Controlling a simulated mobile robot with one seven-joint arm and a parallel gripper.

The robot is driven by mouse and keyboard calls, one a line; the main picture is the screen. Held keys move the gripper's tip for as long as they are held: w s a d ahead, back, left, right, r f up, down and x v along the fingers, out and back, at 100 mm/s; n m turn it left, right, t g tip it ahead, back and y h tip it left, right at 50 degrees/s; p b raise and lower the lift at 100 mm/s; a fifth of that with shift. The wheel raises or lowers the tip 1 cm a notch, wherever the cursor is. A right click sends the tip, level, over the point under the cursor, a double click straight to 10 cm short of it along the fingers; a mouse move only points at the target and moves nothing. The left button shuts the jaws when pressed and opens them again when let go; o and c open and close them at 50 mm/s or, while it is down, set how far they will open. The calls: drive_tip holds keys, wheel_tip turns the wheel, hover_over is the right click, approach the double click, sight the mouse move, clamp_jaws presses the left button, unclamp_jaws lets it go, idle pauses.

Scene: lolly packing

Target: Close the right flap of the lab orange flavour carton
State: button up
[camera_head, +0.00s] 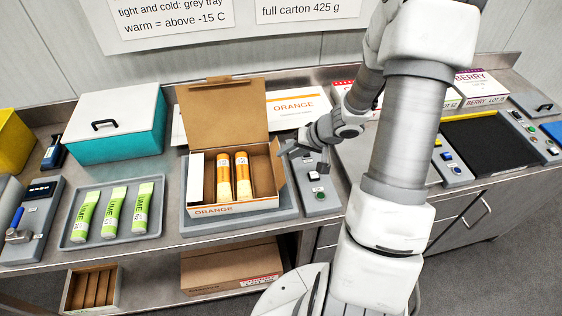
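The orange flavour carton (235,208) stands on a grey tray in the middle of the bench, with its tall brown lid (222,112) raised at the back. Two orange tubes (243,176) stand inside, right of a white panel (196,178); I cannot tell if this panel is a flap. The right flap (279,168) appears as a narrow brown piece at the carton's right edge, standing up rather than lying over the opening. My gripper (304,157) is just right of it, fingers spread apart and empty. Whether a finger touches the flap is unclear.
A small control box with a green button (319,190) lies below my gripper. A flat ORANGE carton (298,106) is behind. Left are a tray of lime tubes (88,240) and a teal cool box (117,127). My arm covers the bench to the right.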

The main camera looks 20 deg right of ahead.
sight(277, 162)
drive_tip(key=shift+b+x, duration=0.6)
drive_tip(key=shift+x, duration=1.65)
clamp_jaws()
